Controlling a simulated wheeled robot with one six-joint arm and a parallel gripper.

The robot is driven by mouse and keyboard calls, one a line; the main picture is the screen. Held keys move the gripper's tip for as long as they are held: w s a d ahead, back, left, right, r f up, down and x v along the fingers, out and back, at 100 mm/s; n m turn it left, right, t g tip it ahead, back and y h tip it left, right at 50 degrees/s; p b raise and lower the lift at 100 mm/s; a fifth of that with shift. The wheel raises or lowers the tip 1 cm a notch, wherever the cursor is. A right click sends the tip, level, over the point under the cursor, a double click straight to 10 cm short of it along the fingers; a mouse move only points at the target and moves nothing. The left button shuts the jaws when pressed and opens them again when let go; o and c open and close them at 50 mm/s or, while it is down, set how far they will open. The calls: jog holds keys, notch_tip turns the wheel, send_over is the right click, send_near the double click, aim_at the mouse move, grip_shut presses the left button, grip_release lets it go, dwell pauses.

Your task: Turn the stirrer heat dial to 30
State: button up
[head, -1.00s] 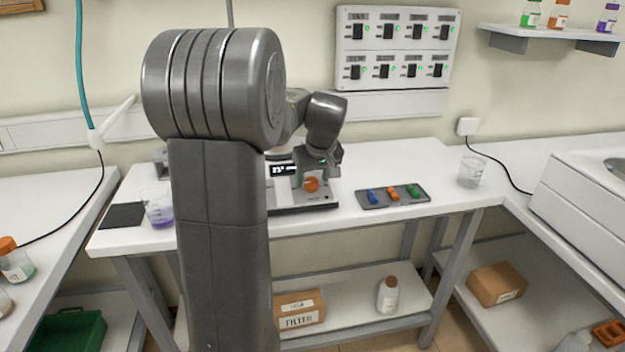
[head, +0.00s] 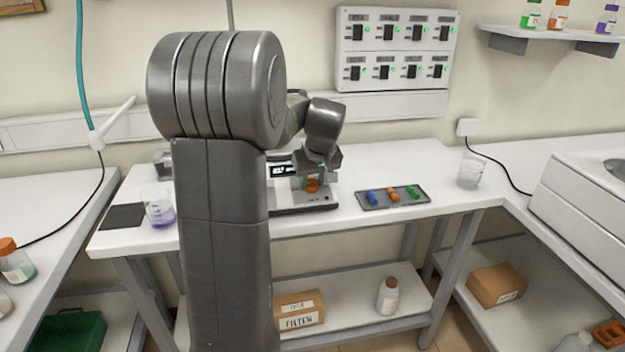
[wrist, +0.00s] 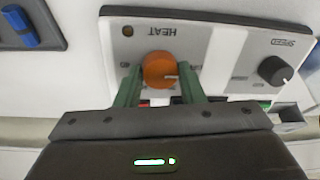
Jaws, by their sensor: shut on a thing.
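The stirrer (head: 302,203) stands on the middle table, partly hidden behind my arm in the head view. Its front panel (wrist: 212,62) fills the top of the wrist view, upside down. The orange heat dial (wrist: 158,68) sits under the word HEAT, and it also shows in the head view (head: 312,186). Its pale pointer mark faces right in the wrist view. My gripper (wrist: 161,76) has its green fingers on both sides of the dial, shut on it. The dial's scale numbers are mostly hidden.
A black speed dial (wrist: 275,70) sits beside the heat dial. A grey tray (head: 408,202) with blue, orange and green pieces lies right of the stirrer. A beaker of purple liquid (head: 160,211) stands left, and a clear beaker (head: 470,175) stands right.

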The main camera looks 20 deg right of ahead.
jog(key=m+p, duration=0.2)
jog(key=m, duration=0.4)
jog(key=shift+m+h+p, duration=0.4)
jog(key=shift+m+p, duration=0.5)
jog(key=shift+m, duration=1.8)
jog(key=o, duration=1)
jog(key=v, duration=1.3)
jog(key=shift+s+r, duration=0.3)
jog(key=shift+f, duration=0.1)
